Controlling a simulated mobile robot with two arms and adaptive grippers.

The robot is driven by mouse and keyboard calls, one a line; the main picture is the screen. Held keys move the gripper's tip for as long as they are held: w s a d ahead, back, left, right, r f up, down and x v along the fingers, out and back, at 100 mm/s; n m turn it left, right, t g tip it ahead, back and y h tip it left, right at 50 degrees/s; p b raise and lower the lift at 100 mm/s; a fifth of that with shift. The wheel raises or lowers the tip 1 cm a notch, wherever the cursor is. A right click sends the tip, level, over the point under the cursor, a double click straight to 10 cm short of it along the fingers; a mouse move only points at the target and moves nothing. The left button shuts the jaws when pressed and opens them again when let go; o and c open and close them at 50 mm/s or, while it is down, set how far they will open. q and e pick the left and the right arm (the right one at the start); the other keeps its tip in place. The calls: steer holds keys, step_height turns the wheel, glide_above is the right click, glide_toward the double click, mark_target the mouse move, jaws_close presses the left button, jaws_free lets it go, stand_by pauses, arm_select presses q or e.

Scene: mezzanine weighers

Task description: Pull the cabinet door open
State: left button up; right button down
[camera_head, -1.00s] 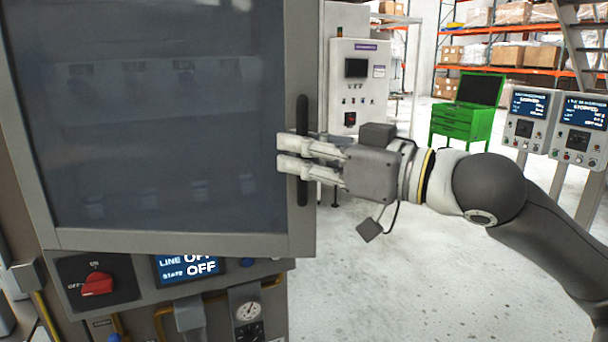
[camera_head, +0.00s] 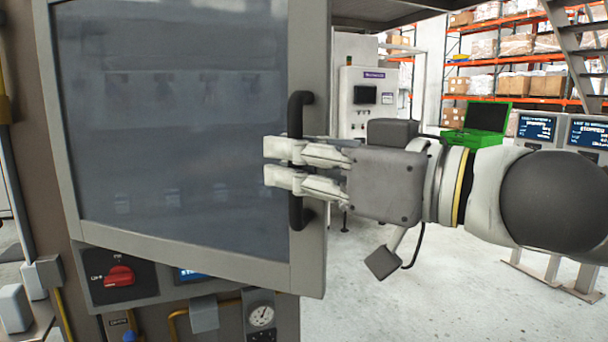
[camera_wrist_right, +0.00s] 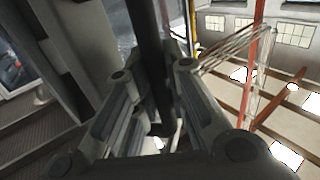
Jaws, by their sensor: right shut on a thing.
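The cabinet door (camera_head: 307,60) has a grey frame around a dark glass pane. It stands ajar, angled out from the cabinet, with its right edge toward me. A black vertical bar handle (camera_head: 297,214) is on its right side. My right gripper (camera_head: 283,165) is shut on the handle at about its middle, with its fingers above one another in the head view. In the right wrist view the handle (camera_wrist_right: 150,45) runs down between the two fingers (camera_wrist_right: 155,95). My left gripper is not in view.
Below the door is a control panel with a red rotary switch (camera_head: 120,276) and a round gauge (camera_head: 261,316). Light floor (camera_head: 420,310) is clear at lower right.

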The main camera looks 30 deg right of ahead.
steer(key=s+a+f+b, duration=0.1)
steer(key=s+a+b, duration=0.1)
steer(key=a, duration=0.3)
steer(key=shift+s+a+b, duration=0.3)
steer(key=shift+s+a, duration=0.05)
steer(key=shift+s, duration=0.4)
steer(key=c, duration=1.8)
jaws_free()
steer(key=shift+c, duration=0.2)
steer(key=o, duration=0.4)
steer(key=shift+d+r, duration=0.1)
steer(key=shift+d, duration=0.15)
steer(key=shift+a+r, duration=0.1)
